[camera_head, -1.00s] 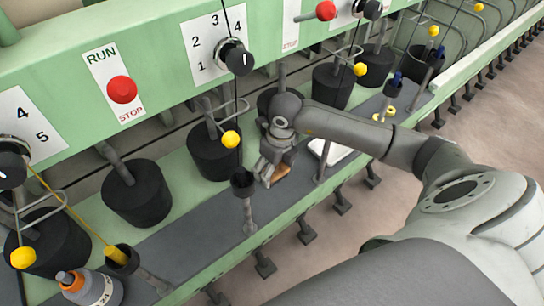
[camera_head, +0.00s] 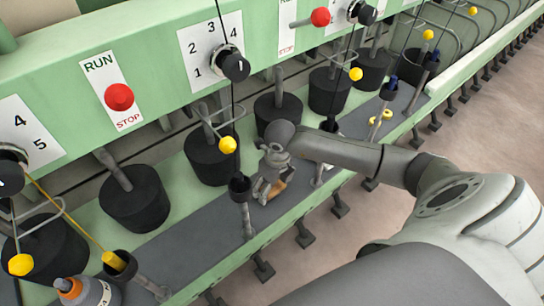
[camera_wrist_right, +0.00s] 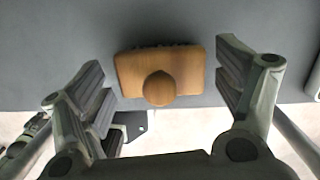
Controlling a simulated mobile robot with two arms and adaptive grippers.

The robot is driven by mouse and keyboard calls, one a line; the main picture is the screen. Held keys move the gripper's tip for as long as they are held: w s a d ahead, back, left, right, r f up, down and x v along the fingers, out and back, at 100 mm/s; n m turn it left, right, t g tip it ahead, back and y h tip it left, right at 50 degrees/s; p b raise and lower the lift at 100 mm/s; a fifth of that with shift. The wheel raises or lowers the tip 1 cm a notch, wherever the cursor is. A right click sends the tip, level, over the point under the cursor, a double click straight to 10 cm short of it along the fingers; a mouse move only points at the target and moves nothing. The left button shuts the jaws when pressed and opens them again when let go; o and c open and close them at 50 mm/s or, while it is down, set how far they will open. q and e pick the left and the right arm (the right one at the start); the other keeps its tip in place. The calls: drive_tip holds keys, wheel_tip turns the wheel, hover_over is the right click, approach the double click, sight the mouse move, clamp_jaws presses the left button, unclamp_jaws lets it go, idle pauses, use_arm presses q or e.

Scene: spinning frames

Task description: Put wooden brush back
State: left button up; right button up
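The wooden brush (camera_head: 276,189) is a small brown block on the grey shelf (camera_head: 183,245) of the green machine. In the right wrist view the brush (camera_wrist_right: 160,75) shows its flat wooden back and round knob, with dark bristles just visible at its far edge. My right gripper (camera_head: 268,192) is over it in the head view and partly hides it. In the wrist view my right gripper's fingers (camera_wrist_right: 165,85) are spread on either side of the brush, with a gap at each side. My left gripper is in no frame.
A dark cup on a post (camera_head: 240,187) stands close left of my right gripper. Black bobbins (camera_head: 209,157) line the back of the shelf. A bottle with an orange cap (camera_head: 85,291) is at the lower left. The shelf's front edge is close to the brush.

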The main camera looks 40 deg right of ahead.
sight(276, 189)
drive_tip(key=shift+r, duration=0.1)
idle(0.3)
drive_tip(key=r, duration=0.4)
drive_tip(key=s+r, duration=0.1)
drive_tip(key=r, duration=0.7)
drive_tip(key=shift+s+d, duration=0.2)
drive_tip(key=shift+s, duration=0.05)
